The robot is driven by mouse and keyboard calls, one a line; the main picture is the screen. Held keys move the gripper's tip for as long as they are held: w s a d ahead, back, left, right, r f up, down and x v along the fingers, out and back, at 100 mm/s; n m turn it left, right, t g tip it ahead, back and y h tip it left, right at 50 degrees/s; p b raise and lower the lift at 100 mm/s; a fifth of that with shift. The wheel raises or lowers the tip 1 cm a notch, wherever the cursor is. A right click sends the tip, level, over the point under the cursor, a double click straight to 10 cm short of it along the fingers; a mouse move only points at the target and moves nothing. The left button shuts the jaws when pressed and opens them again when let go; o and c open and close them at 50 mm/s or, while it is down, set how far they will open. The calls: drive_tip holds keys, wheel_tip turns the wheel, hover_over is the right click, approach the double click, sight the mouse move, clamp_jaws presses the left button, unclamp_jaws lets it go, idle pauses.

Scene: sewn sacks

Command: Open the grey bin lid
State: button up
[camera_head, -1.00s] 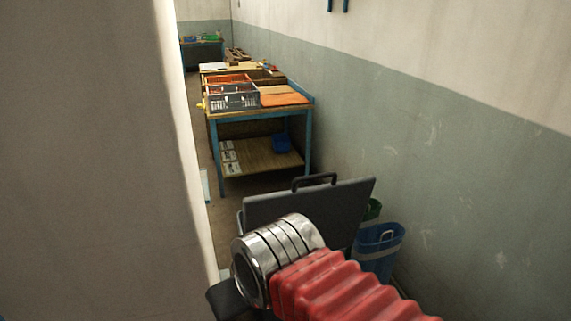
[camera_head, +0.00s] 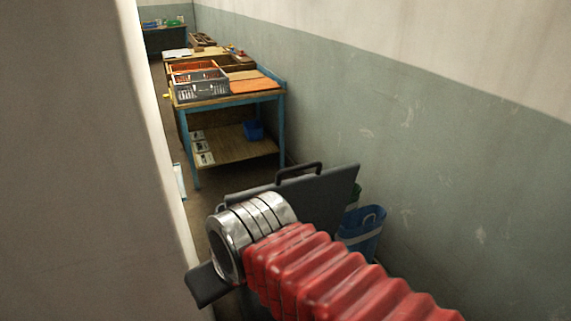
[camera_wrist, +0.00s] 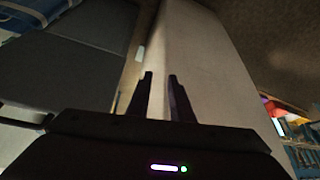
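The grey bin lid (camera_head: 315,192) stands raised and steeply tilted in the head view, with a dark handle (camera_head: 298,171) on its top edge. My arm, with a metal collar and red bellows, hides its lower part and most of the bin. In the wrist view a grey panel (camera_wrist: 60,75), likely the lid, fills the left side, and a dark bar shows at the lower left. My gripper (camera_wrist: 160,76) is open, with two dark fingers apart and nothing seen between them. The fingers are to the right of the panel, against the pale wall behind.
A pale wall end (camera_head: 80,160) stands close on the left. A blue bucket (camera_head: 362,232) is right of the lid, near the right wall. A blue-legged table (camera_head: 283,130) with crates stands beyond. A narrow strip of floor shows left of the table.

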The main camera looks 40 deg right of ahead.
drive_tip(key=w+d+m+t+y, duration=0.3)
drive_tip(key=w+d+m+y, duration=0.1)
drive_tip(key=d+m, duration=0.25)
drive_tip(key=w+d+m+t+y, duration=0.25)
drive_tip(key=w+d+m, duration=0.25)
drive_tip(key=d, duration=0.3)
drive_tip(key=s+d+r+m+t+h, duration=0.1)
drive_tip(key=d+m+t+h, duration=0.1)
drive_tip(key=d, duration=0.7)
drive_tip(key=s+d+r+m+t+h, duration=0.2)
drive_tip(key=d+t, duration=0.3)
drive_tip(key=d, duration=0.4)
drive_tip(key=shift+s+d+m+h, duration=0.15)
drive_tip(key=shift+m+h, duration=0.3)
drive_tip(key=shift+m, duration=0.2)
drive_tip(key=shift+r, duration=0.1)
drive_tip(key=w+a, duration=0.1)
drive_tip(key=w, duration=1.2)
drive_tip(key=shift+w+a, duration=0.25)
drive_tip(key=shift+w, duration=0.15)
drive_tip(key=shift+c, duration=0.4)
